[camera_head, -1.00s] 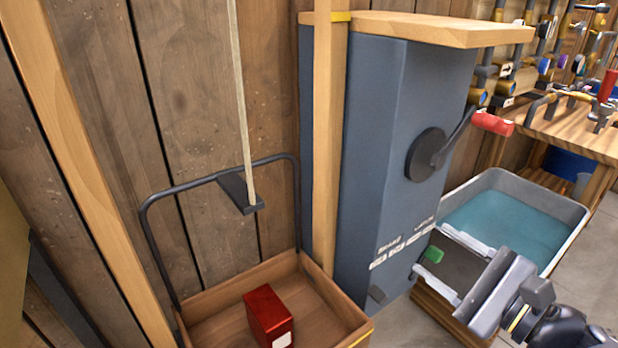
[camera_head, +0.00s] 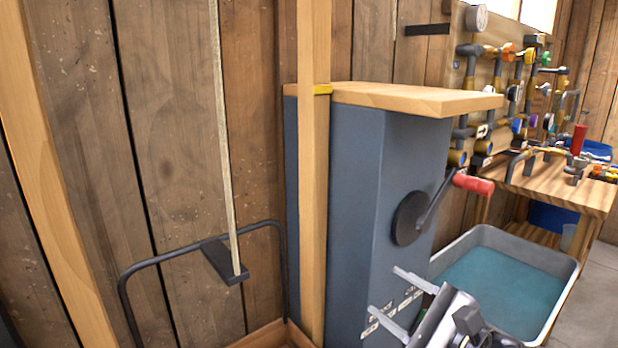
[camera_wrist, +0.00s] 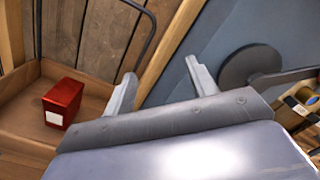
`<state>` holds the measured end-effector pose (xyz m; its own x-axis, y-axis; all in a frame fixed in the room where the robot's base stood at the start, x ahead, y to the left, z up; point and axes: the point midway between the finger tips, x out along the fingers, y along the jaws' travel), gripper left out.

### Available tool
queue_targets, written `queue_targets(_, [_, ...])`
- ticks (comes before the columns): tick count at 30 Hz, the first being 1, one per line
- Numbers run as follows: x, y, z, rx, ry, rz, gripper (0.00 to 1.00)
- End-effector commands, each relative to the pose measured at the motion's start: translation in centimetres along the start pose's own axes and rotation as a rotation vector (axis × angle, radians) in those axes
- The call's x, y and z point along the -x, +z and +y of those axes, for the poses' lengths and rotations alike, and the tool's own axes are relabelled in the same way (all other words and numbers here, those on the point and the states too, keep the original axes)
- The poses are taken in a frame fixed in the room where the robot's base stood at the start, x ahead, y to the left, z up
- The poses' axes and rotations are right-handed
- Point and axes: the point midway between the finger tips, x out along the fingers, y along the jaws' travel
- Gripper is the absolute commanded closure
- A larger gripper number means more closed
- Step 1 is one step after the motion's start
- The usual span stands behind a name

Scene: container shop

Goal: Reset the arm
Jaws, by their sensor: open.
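My gripper (camera_head: 400,298) is at the lower right of the head view, in front of the lower part of the blue-grey cabinet. Its two pale fingers are apart with nothing between them. The wrist view also shows the open fingers (camera_wrist: 160,85), with the wooden post and cabinet beyond them.
The cabinet (camera_head: 345,190) has a crank with a red handle (camera_head: 473,185). A grey basin of teal liquid (camera_head: 572,268) stands to its right, by a wooden bench (camera_head: 560,195). A red box (camera_wrist: 63,102) sits in a wooden tray (camera_wrist: 20,92). A dark block (camera_head: 222,262) hangs from a rope.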

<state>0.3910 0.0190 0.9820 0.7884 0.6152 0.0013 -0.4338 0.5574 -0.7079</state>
Motion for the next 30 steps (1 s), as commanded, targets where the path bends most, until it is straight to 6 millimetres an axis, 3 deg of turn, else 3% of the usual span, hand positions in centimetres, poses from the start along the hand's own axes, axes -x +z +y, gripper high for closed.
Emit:
queue_targets(3, [-1.1,0.6,-0.2,0.0,0.002,-0.003,0.45])
queue_targets(15, [-1.0,4.2,-1.3,0.0,-0.001,0.0,0.45])
queue_targets(30, [-1.0,4.6,-1.3,-0.001,0.0,0.0,0.45])
